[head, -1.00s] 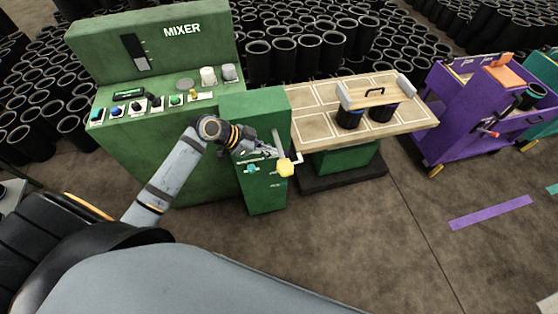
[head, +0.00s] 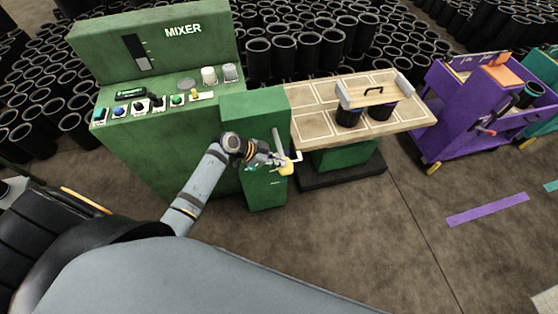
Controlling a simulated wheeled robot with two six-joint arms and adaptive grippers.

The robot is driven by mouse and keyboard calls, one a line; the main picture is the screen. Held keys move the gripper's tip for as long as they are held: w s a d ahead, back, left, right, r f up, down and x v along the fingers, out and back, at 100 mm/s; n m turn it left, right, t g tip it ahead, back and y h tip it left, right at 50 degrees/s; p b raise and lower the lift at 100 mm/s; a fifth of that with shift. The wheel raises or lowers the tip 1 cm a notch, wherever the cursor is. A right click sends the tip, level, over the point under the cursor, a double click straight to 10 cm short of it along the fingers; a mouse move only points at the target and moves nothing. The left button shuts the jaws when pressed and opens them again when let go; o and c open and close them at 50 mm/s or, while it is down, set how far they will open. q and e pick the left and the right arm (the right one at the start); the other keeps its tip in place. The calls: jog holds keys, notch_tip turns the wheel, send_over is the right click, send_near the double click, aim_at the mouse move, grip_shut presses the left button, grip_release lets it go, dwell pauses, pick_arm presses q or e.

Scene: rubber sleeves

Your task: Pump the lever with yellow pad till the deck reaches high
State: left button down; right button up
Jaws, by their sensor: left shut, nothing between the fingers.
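The lever's yellow pad (head: 286,168) sits at the front of a green pedestal (head: 254,105), with a pale bent arm joining it on the right. My left gripper (head: 279,163) is shut and empty, right at the pad's left and upper side; I cannot tell whether it touches. The deck (head: 315,120) is a tan top with white outlined rectangles, on a green base to the right of the pedestal. My right gripper is not in view.
A green MIXER cabinet (head: 160,60) with knobs and buttons stands at the left. A purple cart (head: 455,105) stands at the right. Many black sleeves (head: 257,55) fill the floor behind. The floor in front of the deck is clear.

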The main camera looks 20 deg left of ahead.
pick_arm(q)
notch_tip(320, 180, down, 11)
jog(key=m+t+y+b, duration=0.2)
jog(key=t+b, duration=0.2)
jog(key=b, duration=1)
jog(key=shift+r+m, duration=0.2)
jog(key=shift+m, duration=0.2)
jog(key=shift+a+y, duration=0.15)
jog(key=shift+y, duration=0.15)
